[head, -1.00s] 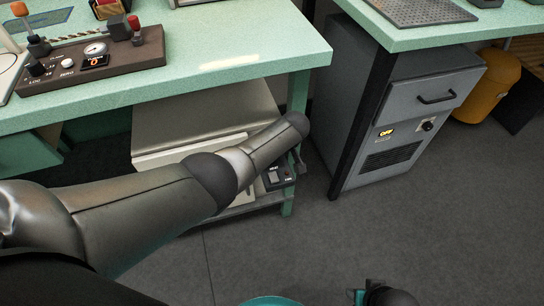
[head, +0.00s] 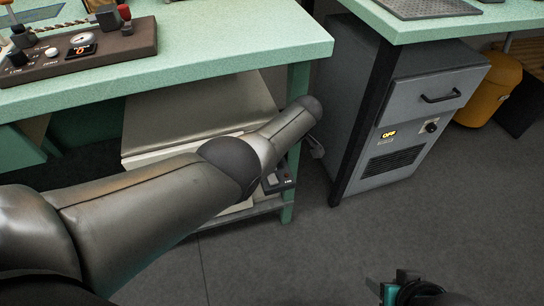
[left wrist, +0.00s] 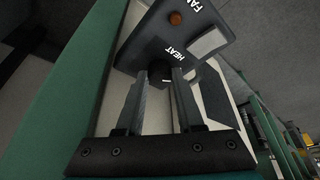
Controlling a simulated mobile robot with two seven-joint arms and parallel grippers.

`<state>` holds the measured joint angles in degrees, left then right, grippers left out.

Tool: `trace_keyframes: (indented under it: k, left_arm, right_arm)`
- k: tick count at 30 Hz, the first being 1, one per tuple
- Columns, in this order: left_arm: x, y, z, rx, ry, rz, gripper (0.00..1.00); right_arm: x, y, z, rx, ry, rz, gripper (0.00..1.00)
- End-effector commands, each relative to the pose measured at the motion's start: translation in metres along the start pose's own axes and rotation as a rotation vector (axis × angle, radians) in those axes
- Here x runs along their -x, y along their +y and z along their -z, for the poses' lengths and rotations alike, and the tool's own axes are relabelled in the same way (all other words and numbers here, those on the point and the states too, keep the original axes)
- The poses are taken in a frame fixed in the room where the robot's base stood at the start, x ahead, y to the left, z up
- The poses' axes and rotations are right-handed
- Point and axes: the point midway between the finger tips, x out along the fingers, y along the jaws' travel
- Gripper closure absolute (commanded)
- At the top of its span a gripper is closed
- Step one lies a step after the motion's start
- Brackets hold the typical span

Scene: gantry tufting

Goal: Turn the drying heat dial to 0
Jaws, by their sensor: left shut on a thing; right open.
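The dark drying control panel (left wrist: 205,30) fills the top of the left wrist view, with white HEAT and FAN lettering, a brown round button and a grey rocker switch. The heat dial (left wrist: 166,80) is a small dark knob below the HEAT word, with a pale mark on it. My left gripper (left wrist: 160,78) is shut on it, one finger on each side. The mark is too small to read against any scale. In the head view the panel (head: 279,182) is partly hidden behind my left forearm, and the left gripper is not clearly visible. My right gripper (head: 388,291) is open and empty at the bottom edge.
The green bench (head: 230,45) overhangs the lower shelf (head: 255,207) with the drying unit. A brown console (head: 120,42) stands on the bench. A grey cabinet (head: 365,110) reading OFF, with its own knob, stands right. Grey floor lies clear in front.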

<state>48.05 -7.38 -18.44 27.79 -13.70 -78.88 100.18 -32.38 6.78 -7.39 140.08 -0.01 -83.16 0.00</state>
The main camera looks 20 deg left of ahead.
Motion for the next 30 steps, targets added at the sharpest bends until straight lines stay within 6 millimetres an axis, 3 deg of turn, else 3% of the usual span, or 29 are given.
trace_keyframes:
  k: [12, 13, 18, 21, 30]
  left_arm:
    - [-0.0008, -0.0010, 0.0021, 0.008, 0.004, 0.006, 1.00]
    - [-0.0008, -0.0010, 0.0022, 0.008, 0.004, 0.006, 0.60]
    - [-0.0005, -0.0007, 0.0016, 0.007, 0.002, 0.005, 0.41]
    - [-0.0003, -0.0004, 0.0011, 0.006, 0.002, 0.004, 0.34]
    - [0.0019, 0.0000, 0.0007, 0.005, 0.001, 0.002, 0.34]
  right_arm:
    - [0.0012, 0.0004, 0.0002, 0.000, 0.001, -0.001, 0.50]
    - [0.0012, 0.0004, 0.0002, 0.000, 0.001, -0.001, 0.50]
    - [0.0011, 0.0005, 0.0002, 0.000, 0.001, -0.001, 0.50]
    - [0.0011, 0.0005, 0.0002, 0.000, 0.001, -0.001, 0.50]
    - [0.0022, 0.0004, 0.0011, 0.000, 0.003, -0.001, 0.50]
